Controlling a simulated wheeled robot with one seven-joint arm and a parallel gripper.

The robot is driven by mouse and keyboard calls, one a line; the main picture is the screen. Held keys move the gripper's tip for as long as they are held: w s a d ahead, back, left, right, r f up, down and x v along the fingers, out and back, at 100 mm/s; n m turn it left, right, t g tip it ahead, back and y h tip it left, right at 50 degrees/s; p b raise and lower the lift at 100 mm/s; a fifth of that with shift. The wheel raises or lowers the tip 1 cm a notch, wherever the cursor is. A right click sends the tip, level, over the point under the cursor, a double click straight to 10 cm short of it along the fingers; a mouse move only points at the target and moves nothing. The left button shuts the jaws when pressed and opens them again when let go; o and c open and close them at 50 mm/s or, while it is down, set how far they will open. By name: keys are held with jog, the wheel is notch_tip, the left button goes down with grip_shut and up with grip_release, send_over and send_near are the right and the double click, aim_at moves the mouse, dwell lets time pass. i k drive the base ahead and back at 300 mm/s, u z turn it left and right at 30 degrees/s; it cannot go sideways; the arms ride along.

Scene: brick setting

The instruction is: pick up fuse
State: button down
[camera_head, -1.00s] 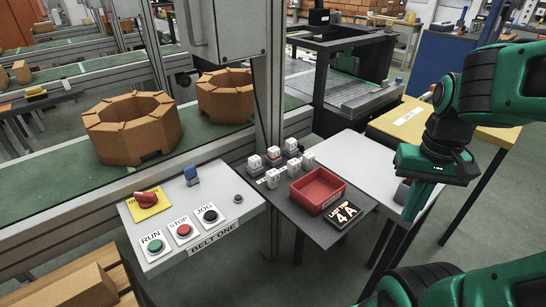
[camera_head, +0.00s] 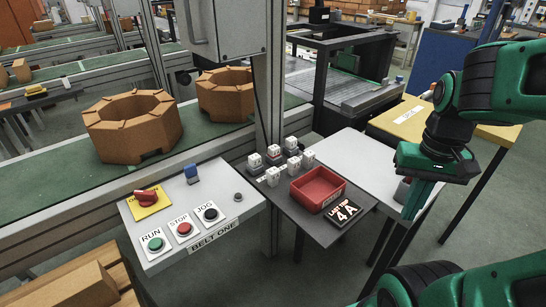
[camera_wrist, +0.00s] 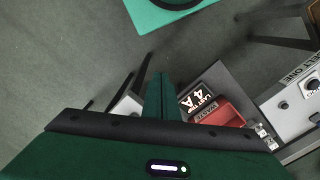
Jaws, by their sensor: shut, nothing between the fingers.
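Several small white fuse-like blocks stand in two short rows on the dark shelf (camera_head: 310,222). One is the front-left white block (camera_head: 272,177), another the back-right white block (camera_head: 291,143). Some sit on grey bases. Their ratings are too small to read. A black card (camera_head: 343,211) reads "LAST TRIP 4A"; it also shows in the wrist view (camera_wrist: 200,100). My gripper (camera_head: 411,212) is shut and empty, pointing down to the right of the shelf, apart from the blocks. In the wrist view its fingers (camera_wrist: 161,88) are together, left of the card.
A red waste tray (camera_head: 318,204) stands between the white blocks and the card. A control panel (camera_head: 215,205) with buttons is at left. A conveyor (camera_head: 40,205) carries brown rings. A metal post (camera_head: 268,100) rises behind the blocks. A yellow-topped table (camera_head: 440,131) is behind my gripper.

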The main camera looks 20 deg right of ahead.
aim_at(274, 151)
jog(key=z, duration=0.85)
jog(key=k, duration=1.1)
jog(key=u, duration=0.95)
jog(key=i, duration=1.5)
